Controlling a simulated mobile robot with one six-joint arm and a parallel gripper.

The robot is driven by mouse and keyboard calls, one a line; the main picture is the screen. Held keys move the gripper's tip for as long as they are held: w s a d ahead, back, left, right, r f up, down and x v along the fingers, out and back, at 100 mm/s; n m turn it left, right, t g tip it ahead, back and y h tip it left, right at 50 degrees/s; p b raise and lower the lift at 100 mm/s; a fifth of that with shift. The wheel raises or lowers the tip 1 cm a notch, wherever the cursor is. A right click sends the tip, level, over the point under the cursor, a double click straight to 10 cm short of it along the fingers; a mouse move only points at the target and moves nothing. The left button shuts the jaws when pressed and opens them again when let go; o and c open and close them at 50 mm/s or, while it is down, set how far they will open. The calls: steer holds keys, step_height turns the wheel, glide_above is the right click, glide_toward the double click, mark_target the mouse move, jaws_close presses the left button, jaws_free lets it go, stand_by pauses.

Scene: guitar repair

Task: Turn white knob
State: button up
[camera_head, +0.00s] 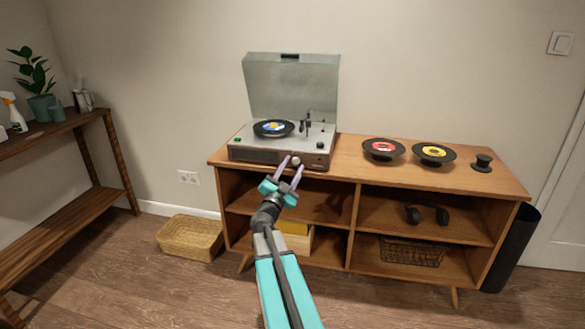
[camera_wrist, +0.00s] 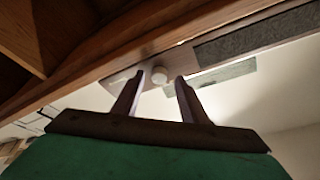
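The white knob (camera_head: 296,160) is a small round knob on the front of the record player (camera_head: 255,153). In the wrist view the white knob (camera_wrist: 159,73) shows between the tips of my two fingers, with a gap on each side. My gripper (camera_head: 293,164) is open and reaches up to the player's front from below. It also shows in the wrist view (camera_wrist: 159,80). I cannot tell how far the fingertips reach past the knob's face. No contact shows.
The player's grey lid (camera_head: 292,88) stands open, with a record (camera_head: 273,128) on the platter. The wooden cabinet (camera_head: 350,160) carries two more records (camera_head: 383,148) (camera_head: 434,153) and a black object (camera_head: 482,162). Its top edge lies just under the player's front. A basket (camera_head: 190,238) is on the floor.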

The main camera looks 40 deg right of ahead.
steer(key=p+v, duration=0.1)
steer(key=v, duration=1.2)
steer(key=shift+a+f, duration=0.2)
steer(key=shift+a, duration=0.1)
steer(key=shift+s, duration=0.1)
